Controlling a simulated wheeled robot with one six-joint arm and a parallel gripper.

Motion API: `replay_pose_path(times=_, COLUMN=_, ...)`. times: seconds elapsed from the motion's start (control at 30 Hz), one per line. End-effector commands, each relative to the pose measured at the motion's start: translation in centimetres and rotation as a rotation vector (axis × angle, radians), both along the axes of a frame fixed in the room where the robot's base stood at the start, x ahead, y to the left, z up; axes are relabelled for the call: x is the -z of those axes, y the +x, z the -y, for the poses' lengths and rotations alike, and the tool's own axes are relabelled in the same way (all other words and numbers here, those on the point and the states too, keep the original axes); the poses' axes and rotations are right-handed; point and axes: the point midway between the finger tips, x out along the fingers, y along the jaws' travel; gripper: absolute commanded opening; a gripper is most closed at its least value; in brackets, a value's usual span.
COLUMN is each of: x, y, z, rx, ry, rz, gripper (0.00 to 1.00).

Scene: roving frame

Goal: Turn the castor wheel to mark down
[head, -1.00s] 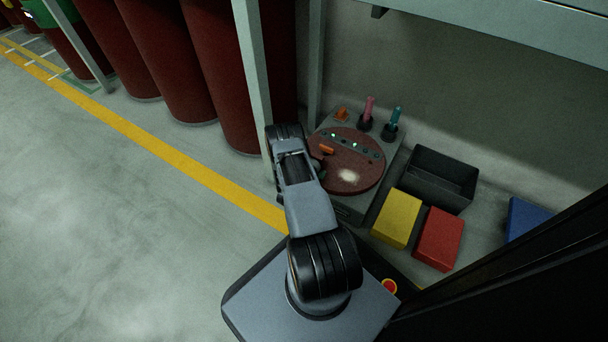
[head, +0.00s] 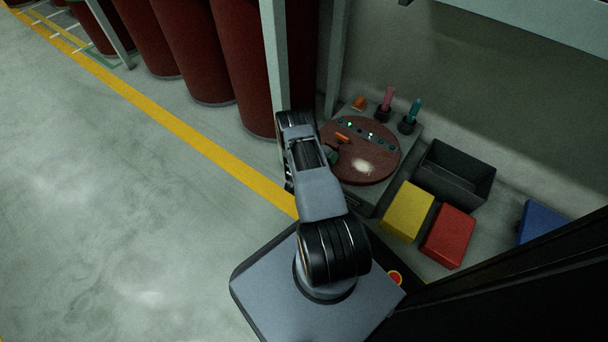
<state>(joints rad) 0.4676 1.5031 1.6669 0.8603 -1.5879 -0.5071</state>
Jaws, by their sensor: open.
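A round reddish-brown disc (head: 385,160) lies on a grey base (head: 402,150) on the floor beside the shelf post. An orange piece (head: 342,138), a strip of small dots, some lit green, and a pale patch show on it. I cannot make out which part is the castor wheel, or its mark. My gripper (head: 333,155) is at the disc's left edge, mostly hidden by my own arm. It is open; I see nothing between the fingers, though the fingertips are unclear.
A pink-handled tool (head: 387,98) and a teal-handled tool (head: 413,110) stand behind the disc, near an orange piece (head: 359,102). A black bin (head: 456,176), yellow box (head: 408,210), red box (head: 448,235) and blue box (head: 540,222) are right. Red drums (head: 240,70) stand behind; the left floor is clear.

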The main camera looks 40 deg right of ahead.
Motion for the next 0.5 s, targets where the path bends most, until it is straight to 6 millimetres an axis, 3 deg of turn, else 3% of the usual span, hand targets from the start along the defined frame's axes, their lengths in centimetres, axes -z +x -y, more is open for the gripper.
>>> replay_pose_path(times=0.5, x=-0.4, y=-2.6, z=-10.8, rx=-0.006, ry=0.0, rz=0.001, gripper=1.0)
